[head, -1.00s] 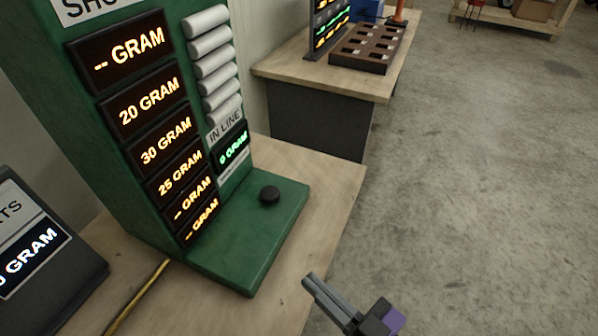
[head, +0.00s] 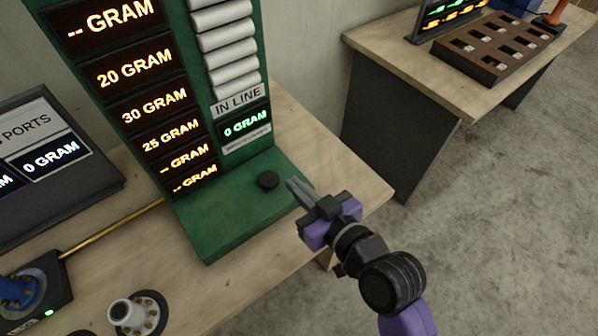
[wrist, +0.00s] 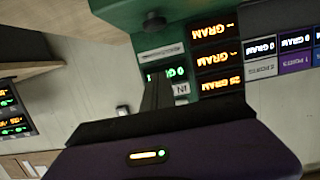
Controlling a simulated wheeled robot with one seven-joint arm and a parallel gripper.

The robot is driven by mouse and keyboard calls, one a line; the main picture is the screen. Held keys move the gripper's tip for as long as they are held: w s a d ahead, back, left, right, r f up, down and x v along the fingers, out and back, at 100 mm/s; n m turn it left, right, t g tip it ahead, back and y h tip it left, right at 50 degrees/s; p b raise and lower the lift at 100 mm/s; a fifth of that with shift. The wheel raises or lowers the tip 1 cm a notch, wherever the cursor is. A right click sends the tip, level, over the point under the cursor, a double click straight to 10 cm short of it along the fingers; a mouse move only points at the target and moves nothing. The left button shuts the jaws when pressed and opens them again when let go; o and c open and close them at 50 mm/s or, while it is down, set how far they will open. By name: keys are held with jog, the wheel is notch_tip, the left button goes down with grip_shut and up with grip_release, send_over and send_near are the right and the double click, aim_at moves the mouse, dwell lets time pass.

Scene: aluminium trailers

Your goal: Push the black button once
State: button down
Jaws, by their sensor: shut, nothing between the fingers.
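The black button (head: 268,180) is a small round knob on the flat base of the green machine (head: 222,215), in front of its lit gram displays. In the wrist view the button (wrist: 154,22) shows at the top on the green base. My gripper (head: 290,184) is shut and empty. In the head view its fingertips are just right of the button and look close to it. I cannot tell whether they touch it. In the wrist view the fingers (wrist: 157,88) point up toward the machine, with the button beyond their tips.
A dark display panel (head: 45,150) stands left of the machine. A yellow rod (head: 110,228), a blue fitting (head: 18,290) and a white fitting (head: 128,312) are on the front left of the table. A second table (head: 400,60) holds a brown tray (head: 490,45).

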jog(key=shift+s+a+f+n+g, duration=0.15)
jog(key=shift+s+f+n+g, duration=0.15)
jog(key=shift+f, duration=0.15)
jog(key=p, duration=0.2)
send_over(274, 185)
notch_tip(274, 185, down, 3)
jog(key=shift+a+r, duration=0.15)
jog(key=shift+r, duration=0.05)
notch_tip(274, 185, down, 3)
jog(key=shift+r, duration=0.2)
jog(key=shift+f, duration=0.8)
